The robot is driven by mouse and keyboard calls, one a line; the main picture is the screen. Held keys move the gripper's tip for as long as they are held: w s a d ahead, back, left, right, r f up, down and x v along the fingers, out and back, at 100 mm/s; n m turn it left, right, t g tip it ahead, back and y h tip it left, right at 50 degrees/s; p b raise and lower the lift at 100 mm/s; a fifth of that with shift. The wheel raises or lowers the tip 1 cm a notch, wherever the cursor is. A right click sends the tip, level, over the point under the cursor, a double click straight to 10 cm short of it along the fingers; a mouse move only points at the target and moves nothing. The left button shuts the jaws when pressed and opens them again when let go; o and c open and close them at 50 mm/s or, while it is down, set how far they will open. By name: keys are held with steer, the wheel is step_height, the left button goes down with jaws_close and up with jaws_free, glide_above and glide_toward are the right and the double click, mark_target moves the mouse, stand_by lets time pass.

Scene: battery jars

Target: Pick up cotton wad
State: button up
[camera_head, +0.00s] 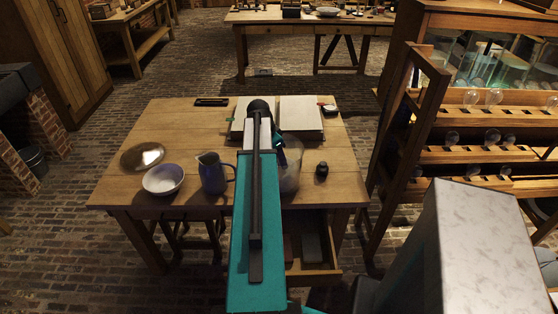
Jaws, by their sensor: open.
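I cannot make out a cotton wad anywhere on the table. A clear glass jar (290,179) stands near the middle of the table, partly hidden behind my teal arm. My arm reaches forward over the table and covers its middle. The dark end of my gripper (281,154) shows just right of the arm, above or beside the jar. Most of it is hidden, and no held object shows.
The wooden table (130,182) bears a blue jug (214,174), a white-blue bowl (163,180), a round dish (142,156), an open book (301,114) and a small dark bottle (321,170). An open drawer (315,277) juts from its front. A wooden rack (412,140) stands right.

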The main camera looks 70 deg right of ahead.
steer(key=shift+c, duration=0.3)
steer(key=c, duration=1)
steer(key=shift+r, duration=0.1)
step_height(320, 180, up, 10)
steer(key=b, duration=0.2)
stand_by(0.6)
